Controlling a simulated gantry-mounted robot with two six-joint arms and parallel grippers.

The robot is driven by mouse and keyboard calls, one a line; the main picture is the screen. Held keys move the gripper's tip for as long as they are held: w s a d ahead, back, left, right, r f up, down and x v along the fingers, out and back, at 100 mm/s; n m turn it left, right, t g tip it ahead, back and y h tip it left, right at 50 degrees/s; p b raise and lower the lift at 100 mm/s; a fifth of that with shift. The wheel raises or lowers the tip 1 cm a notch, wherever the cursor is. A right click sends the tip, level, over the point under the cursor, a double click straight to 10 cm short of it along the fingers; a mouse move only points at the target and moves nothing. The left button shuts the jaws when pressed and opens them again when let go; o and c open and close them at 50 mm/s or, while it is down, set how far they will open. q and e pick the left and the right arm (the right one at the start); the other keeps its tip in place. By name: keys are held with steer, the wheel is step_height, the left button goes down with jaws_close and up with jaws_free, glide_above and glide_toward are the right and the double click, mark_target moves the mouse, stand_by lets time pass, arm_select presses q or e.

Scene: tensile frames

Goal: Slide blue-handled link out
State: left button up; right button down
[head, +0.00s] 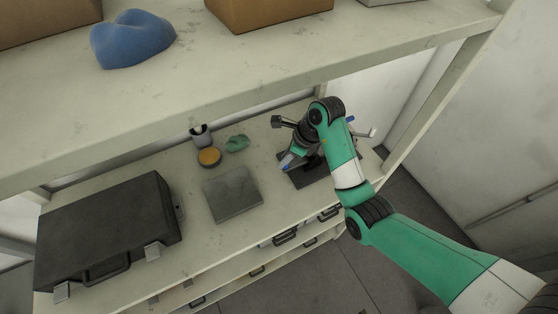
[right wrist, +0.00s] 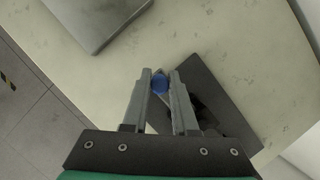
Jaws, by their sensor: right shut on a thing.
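My right gripper (head: 293,157) reaches down over the lower shelf and is shut on the blue handle (head: 287,161) of the link. In the right wrist view, the blue handle (right wrist: 160,85) shows between the two fingertips (right wrist: 160,76). A dark base plate (head: 312,179) lies under the gripper; it also shows in the right wrist view (right wrist: 212,78). My arm hides much of the frame on the plate, and the rest of the link cannot be made out. A second blue piece (head: 351,118) shows beyond my wrist. My left gripper is not in view.
A flat grey box (head: 233,194) lies left of the plate. Behind it are a green lump (head: 237,143), an orange-topped tin (head: 209,157) and a small dark cup (head: 200,136). A black case (head: 105,230) fills the left. The upper shelf (head: 240,75) overhangs the back.

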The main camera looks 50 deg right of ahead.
steer(key=shift+a, duration=0.25)
steer(key=shift+d, duration=0.1)
steer(key=c, duration=1)
jaws_free()
steer(key=shift+c, duration=0.2)
steer(key=o, duration=0.4)
steer(key=shift+c, duration=0.2)
